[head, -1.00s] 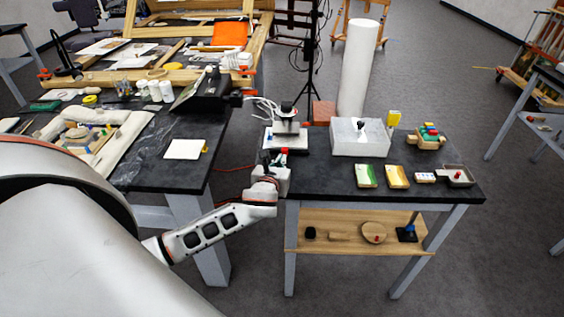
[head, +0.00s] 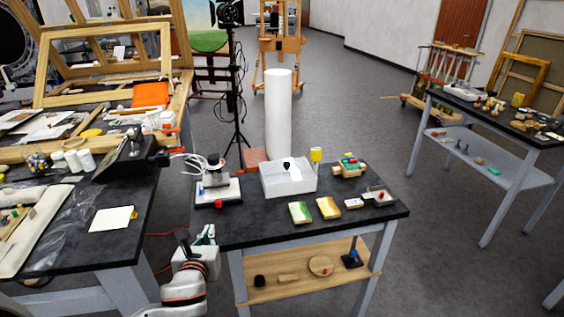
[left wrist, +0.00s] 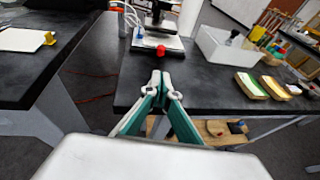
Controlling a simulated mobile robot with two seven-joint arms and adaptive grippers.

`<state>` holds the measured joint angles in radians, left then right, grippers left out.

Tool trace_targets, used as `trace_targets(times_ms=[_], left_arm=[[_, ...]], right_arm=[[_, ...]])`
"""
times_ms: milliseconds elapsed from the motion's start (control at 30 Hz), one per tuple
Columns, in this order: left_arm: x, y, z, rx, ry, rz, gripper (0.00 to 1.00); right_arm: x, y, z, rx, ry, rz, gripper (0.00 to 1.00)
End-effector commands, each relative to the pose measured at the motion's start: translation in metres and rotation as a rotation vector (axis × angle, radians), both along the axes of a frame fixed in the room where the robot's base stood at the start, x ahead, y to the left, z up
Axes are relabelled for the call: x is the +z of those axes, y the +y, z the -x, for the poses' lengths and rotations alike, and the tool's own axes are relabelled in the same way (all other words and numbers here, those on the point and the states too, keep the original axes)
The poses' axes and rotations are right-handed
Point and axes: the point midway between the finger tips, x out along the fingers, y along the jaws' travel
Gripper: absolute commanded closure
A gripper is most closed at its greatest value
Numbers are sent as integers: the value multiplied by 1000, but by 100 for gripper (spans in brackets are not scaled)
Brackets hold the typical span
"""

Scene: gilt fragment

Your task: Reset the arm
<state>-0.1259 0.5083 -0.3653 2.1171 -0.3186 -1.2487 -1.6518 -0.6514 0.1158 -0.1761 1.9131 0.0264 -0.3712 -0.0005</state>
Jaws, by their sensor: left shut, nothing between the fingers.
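My left gripper (head: 207,234) is in front of the left front corner of the right-hand dark table (head: 240,228). Its fingertips meet and hold nothing. In the left wrist view the shut green-and-grey fingers (left wrist: 160,80) point toward the table edge, below a white-based device (left wrist: 160,42) with a red knob. The same device (head: 217,186) stands on the table's left end in the head view, apart from the gripper. My right gripper is not in view.
A white box (head: 288,180), small coloured blocks (head: 329,208) and a small tray (head: 380,197) are on that table. A lower wooden shelf (head: 300,285) holds several items. A cluttered dark table (head: 85,235) stands at left. Open floor (head: 440,260) lies at right.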

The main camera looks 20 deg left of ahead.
Motion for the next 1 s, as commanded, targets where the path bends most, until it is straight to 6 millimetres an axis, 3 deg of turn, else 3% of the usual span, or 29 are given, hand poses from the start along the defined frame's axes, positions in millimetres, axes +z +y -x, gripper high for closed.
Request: trace_targets(times_ms=[133,267,500,633,800,1000], left_arm=[[-10,-4,3,3,1,56,100],[-50,-24,18,35,-2,319,100],[-152,-89,82,295,-12,1191,100],[-191,-120,123,539,-38,1658,100],[-220,-146,169,880,-110,2145,100],[-233,-157,196,1120,-188,2427,100]], right_arm=[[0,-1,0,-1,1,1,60],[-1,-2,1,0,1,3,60],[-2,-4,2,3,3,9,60],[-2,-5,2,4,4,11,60],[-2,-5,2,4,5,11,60],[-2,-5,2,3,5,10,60]])
